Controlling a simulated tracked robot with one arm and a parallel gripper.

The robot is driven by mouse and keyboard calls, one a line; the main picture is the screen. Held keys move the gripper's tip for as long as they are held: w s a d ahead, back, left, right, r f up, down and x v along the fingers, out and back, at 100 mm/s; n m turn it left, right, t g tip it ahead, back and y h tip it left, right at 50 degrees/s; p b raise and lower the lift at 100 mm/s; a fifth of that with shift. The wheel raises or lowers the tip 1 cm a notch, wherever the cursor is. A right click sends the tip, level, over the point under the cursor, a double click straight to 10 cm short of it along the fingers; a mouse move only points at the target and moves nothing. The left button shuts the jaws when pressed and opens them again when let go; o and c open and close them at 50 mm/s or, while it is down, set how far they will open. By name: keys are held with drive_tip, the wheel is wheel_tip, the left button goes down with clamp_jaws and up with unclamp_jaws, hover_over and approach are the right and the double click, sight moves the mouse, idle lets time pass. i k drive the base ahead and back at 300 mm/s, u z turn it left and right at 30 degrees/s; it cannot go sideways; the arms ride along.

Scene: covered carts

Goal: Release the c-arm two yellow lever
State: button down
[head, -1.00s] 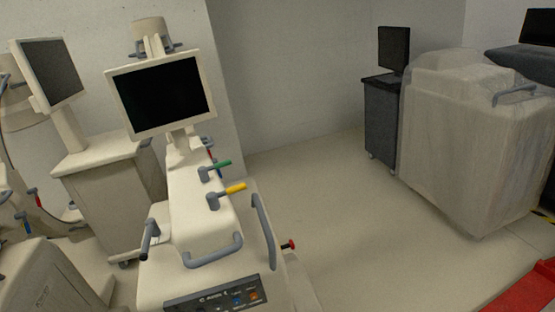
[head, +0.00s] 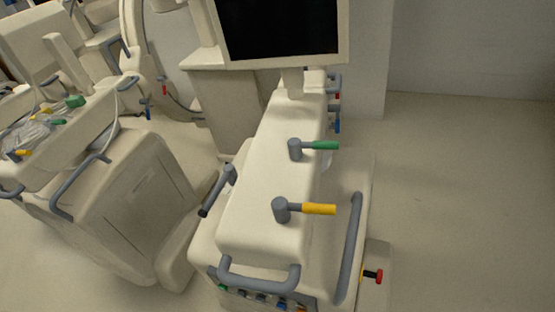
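The yellow lever (head: 318,209) sits on top of the near end of a cream C-arm cart (head: 262,221). Its grey hub stands on the cart's top and its yellow handle points right. A green lever (head: 325,145) is mounted behind it on the same top, also pointing right. I cannot read a label that tells which C-arm this is. My gripper does not show in this view.
A monitor (head: 283,28) stands at the cart's far end. Grey handles (head: 349,248) rim the near and right sides, and a red knob (head: 377,276) sticks out at lower right. Another cart (head: 118,205) with levers and cables stands left. Floor (head: 465,200) on the right is clear.

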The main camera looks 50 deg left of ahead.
sight(282, 209)
drive_tip(key=u, duration=0.35)
drive_tip(key=i, duration=0.65)
drive_tip(key=u, duration=0.35)
drive_tip(key=k, duration=0.85)
drive_tip(key=u, duration=0.15)
drive_tip(key=i, duration=0.85)
drive_tip(key=z, duration=0.05)
